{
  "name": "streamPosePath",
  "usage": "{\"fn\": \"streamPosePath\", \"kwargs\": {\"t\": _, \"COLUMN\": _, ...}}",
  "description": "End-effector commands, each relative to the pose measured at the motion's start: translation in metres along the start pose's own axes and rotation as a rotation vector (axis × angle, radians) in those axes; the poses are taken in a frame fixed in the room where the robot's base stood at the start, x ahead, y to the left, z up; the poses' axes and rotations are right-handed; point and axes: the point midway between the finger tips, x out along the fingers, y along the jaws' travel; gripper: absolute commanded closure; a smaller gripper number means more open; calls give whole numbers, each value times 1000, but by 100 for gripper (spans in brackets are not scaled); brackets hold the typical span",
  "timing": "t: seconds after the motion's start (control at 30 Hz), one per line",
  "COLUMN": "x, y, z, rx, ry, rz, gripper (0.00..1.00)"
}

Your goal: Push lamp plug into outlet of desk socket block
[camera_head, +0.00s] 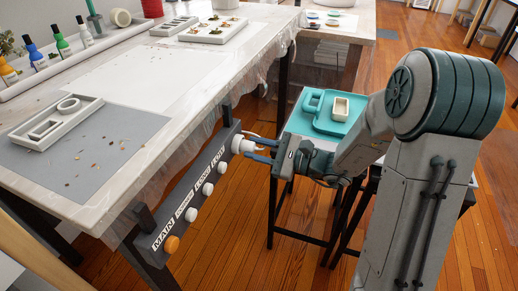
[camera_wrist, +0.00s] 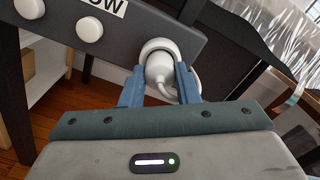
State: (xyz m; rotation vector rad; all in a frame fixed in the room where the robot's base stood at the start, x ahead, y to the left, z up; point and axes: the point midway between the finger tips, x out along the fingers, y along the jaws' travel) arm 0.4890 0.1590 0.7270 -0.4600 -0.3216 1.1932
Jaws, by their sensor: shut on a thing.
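The desk socket block is a long dark grey bar (camera_head: 176,207) along the table's front edge, with an orange knob, white round knobs and labels, one reading MAIN. My gripper (camera_head: 262,150) is at the bar's far end, its blue fingers pointing at it. It is shut on the white lamp plug (camera_wrist: 160,68), whose white cord curves down between the fingers in the wrist view. A white round outlet ring (camera_wrist: 171,47) on the block surrounds the plug's front. The plug is at the outlet; how deep it sits is hidden.
The worktable (camera_head: 110,75) holds a grey mat (camera_head: 120,150), pale moulds (camera_head: 55,122) and several coloured bottles. A stool with a teal tray (camera_head: 335,125) stands beyond my gripper.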

Motion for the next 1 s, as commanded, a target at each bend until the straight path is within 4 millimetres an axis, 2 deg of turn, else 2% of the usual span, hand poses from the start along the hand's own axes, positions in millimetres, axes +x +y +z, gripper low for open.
{"fn": "streamPosePath", "kwargs": {"t": 0.37, "x": 1, "y": 0, "z": 0, "rx": 0, "ry": 0, "rz": 0, "gripper": 100}}
{"fn": "streamPosePath", "kwargs": {"t": 0.4, "x": 1, "y": 0, "z": 0, "rx": 0, "ry": 0, "rz": 0, "gripper": 60}}
{"fn": "streamPosePath", "kwargs": {"t": 0.47, "x": 1, "y": 0, "z": 0, "rx": 0, "ry": 0, "rz": 0, "gripper": 46}}
{"fn": "streamPosePath", "kwargs": {"t": 0.77, "x": -1, "y": 0, "z": 0, "rx": 0, "ry": 1, "rz": -1, "gripper": 46}}
{"fn": "streamPosePath", "kwargs": {"t": 0.87, "x": -8, "y": -1, "z": 0, "rx": 0, "ry": 3, "rz": -2, "gripper": 46}}
{"fn": "streamPosePath", "kwargs": {"t": 1.0, "x": -32, "y": -2, "z": 1, "rx": 2, "ry": 4, "rz": -5, "gripper": 46}}
